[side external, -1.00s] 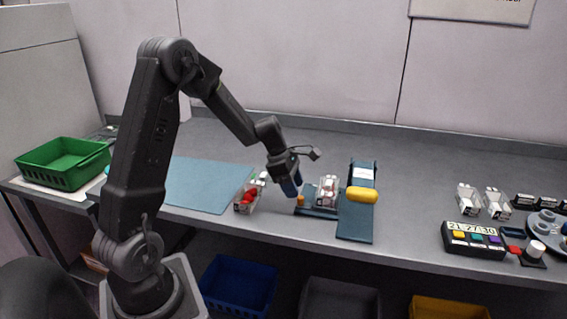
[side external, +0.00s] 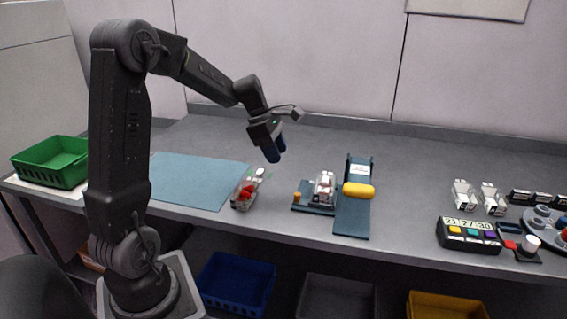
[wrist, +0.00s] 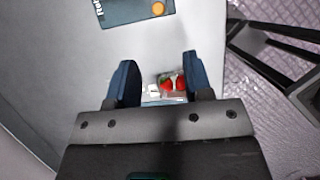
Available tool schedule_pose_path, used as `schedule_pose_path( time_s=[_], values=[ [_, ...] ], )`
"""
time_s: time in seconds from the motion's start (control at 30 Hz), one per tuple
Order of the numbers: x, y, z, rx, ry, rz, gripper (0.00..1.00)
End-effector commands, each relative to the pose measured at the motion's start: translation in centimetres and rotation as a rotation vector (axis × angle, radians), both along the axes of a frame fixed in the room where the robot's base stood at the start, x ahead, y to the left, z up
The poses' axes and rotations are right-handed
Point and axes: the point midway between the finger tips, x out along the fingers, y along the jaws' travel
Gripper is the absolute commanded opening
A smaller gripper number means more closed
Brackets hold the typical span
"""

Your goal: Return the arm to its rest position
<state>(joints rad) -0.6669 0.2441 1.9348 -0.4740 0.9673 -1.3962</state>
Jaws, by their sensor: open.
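My gripper (side external: 274,152) hangs above the table in the side view, pointing down, with nothing held. In the wrist view its two blue fingers (wrist: 158,82) stand apart, so it is open.
A blue mat (side external: 198,181) lies left of the berry rack, and a green basket (side external: 50,162) stands far left. A display box (side external: 468,236) stands farther right. The table behind is clear.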

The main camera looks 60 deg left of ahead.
Motion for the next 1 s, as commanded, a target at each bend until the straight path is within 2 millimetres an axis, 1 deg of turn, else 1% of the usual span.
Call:
schedule_pose_path(
  time_s=[0.07, 0.13, 0.17, 0.23, 0.3, 0.37, 0.4, 0.47, 0.5, 0.6, 0.73, 0.83, 0.9, 1.0],
  values=[
    [-0.3, -1.4, 0.9, 0.037, -0.020, -0.081, 0.46],
    [-0.9, -3.5, 2.1, 0.098, -0.054, -0.216, 0.46],
    [-1.3, -4.7, 2.6, 0.133, -0.070, -0.293, 0.46],
    [-2.6, -7.7, 4.1, 0.227, -0.120, -0.502, 0.46],
    [-4.4, -10.6, 5.3, 0.330, -0.169, -0.735, 0.46],
    [-6.1, -12.9, 6.1, 0.418, -0.211, -0.932, 0.46],
    [-7.3, -14.3, 6.6, 0.478, -0.239, -1.063, 0.46],
    [-9.2, -16.2, 7.1, 0.568, -0.278, -1.259, 0.46],
    [-10.5, -17.3, 7.3, 0.627, -0.303, -1.386, 0.46],
    [-13.5, -19.3, 7.5, 0.768, -0.356, -1.674, 0.46],
    [-16.3, -20.7, 7.3, 0.913, -0.399, -1.953, 0.46],
    [-17.5, -21.2, 7.1, 0.983, -0.414, -2.083, 0.46],
    [-18.0, -21.4, 7.0, 1.009, -0.419, -2.130, 0.46],
    [-18.2, -21.4, 6.9, 1.020, -0.420, -2.156, 0.46]
  ],
)
